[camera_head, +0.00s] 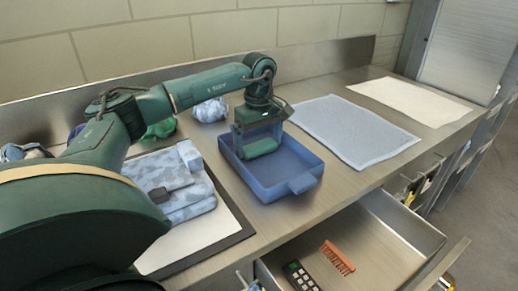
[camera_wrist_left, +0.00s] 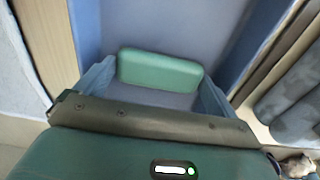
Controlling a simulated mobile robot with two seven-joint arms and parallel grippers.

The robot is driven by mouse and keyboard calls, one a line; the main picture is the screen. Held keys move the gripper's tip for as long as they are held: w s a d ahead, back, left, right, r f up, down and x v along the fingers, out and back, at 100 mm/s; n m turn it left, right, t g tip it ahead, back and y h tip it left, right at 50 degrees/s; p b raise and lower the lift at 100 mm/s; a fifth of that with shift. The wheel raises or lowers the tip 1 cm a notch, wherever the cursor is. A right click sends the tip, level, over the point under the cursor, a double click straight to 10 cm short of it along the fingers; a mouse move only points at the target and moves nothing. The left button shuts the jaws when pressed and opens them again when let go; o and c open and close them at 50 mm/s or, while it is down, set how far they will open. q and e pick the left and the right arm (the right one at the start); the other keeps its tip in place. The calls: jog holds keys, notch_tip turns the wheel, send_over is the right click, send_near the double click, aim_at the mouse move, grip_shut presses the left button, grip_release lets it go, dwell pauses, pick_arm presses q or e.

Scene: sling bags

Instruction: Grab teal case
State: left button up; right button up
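The teal case (camera_head: 262,148) is a small rounded block at the blue tray (camera_head: 308,184). My left gripper (camera_head: 260,142) points down over the tray, with its fingers at the two ends of the case. In the left wrist view, the case (camera_wrist_left: 160,70) lies between the fingertips of my left gripper (camera_wrist_left: 160,78), and both tips appear to touch its ends. I cannot tell whether the case rests on the tray floor or is just above it. My right gripper is not in view.
A patterned grey-blue folded bag (camera_head: 165,170) lies left of the tray on a white, dark-edged mat (camera_head: 205,232). A light blue cloth (camera_head: 355,130) and cream cloth (camera_head: 410,98) lie to the right. An open drawer (camera_head: 385,228) below holds an orange comb-like item (camera_head: 337,257) and black keypad (camera_head: 299,274).

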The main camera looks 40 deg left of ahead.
pick_arm(q)
jog(key=shift+c, duration=0.9)
jog(key=shift+r, duration=0.15)
